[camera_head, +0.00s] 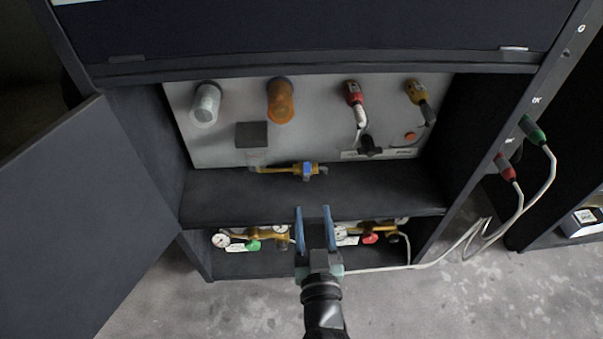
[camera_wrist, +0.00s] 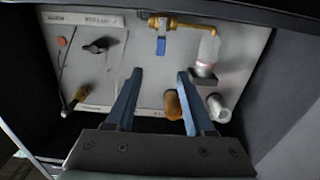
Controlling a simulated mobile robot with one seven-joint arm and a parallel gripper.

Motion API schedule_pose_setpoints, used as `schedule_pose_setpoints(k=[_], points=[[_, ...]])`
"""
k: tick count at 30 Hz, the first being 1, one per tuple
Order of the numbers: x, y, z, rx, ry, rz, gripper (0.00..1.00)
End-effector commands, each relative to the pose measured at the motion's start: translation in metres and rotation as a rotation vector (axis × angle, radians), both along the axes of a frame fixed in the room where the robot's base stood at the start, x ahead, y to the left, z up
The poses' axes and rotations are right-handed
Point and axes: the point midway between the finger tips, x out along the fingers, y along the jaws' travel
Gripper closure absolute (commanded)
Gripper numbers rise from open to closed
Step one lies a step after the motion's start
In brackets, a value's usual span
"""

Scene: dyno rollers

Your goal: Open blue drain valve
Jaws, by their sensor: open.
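The blue drain valve (camera_head: 308,170) sits on a brass pipe low on the grey panel inside the open cabinet. In the wrist view its blue handle (camera_wrist: 161,46) hangs from the brass fitting at the top middle, beyond the fingertips. My gripper (camera_head: 313,209) is open and empty, its two blue fingers pointing toward the valve from in front of the shelf edge. In the wrist view the fingers (camera_wrist: 160,73) stand wide apart, with the handle seen in line between them and not touched.
The panel (camera_head: 320,130) bears a clear cylinder (camera_head: 207,103), an orange cylinder (camera_head: 280,100), red (camera_head: 353,92) and yellow (camera_head: 414,92) connectors and a black knob (camera_head: 370,145). A cabinet door (camera_head: 80,210) stands open at left. Gauges (camera_head: 221,240) sit below the shelf (camera_head: 230,195).

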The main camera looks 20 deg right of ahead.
Motion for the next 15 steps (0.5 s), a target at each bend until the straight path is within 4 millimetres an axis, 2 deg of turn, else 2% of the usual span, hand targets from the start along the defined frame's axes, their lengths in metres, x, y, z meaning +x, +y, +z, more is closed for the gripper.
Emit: schedule_pose_setpoints(k=[15], points=[[0.076, -0.021, -0.001, 0.005, -0.007, 0.000, 0.46]])
